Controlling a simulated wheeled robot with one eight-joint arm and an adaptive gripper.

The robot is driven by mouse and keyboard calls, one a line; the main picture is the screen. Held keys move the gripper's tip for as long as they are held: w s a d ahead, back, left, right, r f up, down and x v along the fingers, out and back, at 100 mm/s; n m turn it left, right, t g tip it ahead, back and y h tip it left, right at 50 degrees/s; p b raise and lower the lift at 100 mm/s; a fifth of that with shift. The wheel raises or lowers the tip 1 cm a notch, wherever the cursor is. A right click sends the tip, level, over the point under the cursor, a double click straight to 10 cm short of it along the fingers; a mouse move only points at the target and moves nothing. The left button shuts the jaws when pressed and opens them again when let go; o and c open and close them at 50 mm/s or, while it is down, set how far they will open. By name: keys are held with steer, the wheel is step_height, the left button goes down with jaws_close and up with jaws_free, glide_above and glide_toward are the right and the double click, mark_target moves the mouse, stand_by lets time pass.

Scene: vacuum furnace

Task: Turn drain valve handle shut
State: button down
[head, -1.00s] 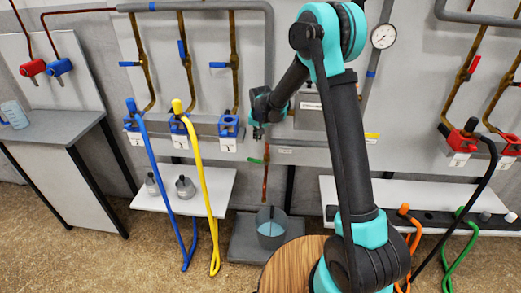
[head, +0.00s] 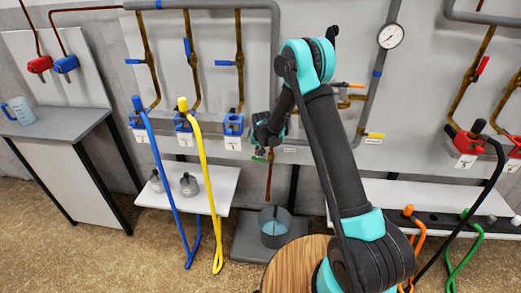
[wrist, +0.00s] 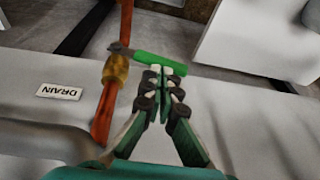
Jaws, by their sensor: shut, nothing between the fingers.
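The drain valve's green handle (wrist: 160,62) sticks out sideways from the brass valve body (wrist: 117,70) in the wrist view, crosswise to the copper pipe (wrist: 103,115). A white "DRAIN" label (wrist: 59,92) lies left of the pipe. My gripper (wrist: 166,70) is shut and empty, its fingertips together at the handle's near side, right of the valve body. I cannot tell whether they touch it. In the head view the green handle (head: 258,159) shows small just below my gripper (head: 262,152), which partly covers that area.
A grey bucket (head: 274,228) stands on a low platform under the drain pipe. A white shelf (head: 215,188) with two metal weights, and blue and yellow hoses, is to the left. Another white shelf (head: 440,195) with orange and green hoses is to the right.

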steer(key=shift+f, duration=0.2)
steer(key=shift+a+f, duration=0.25)
steer(key=shift+a, duration=0.05)
steer(key=shift+r, duration=0.15)
stand_by(0.3)
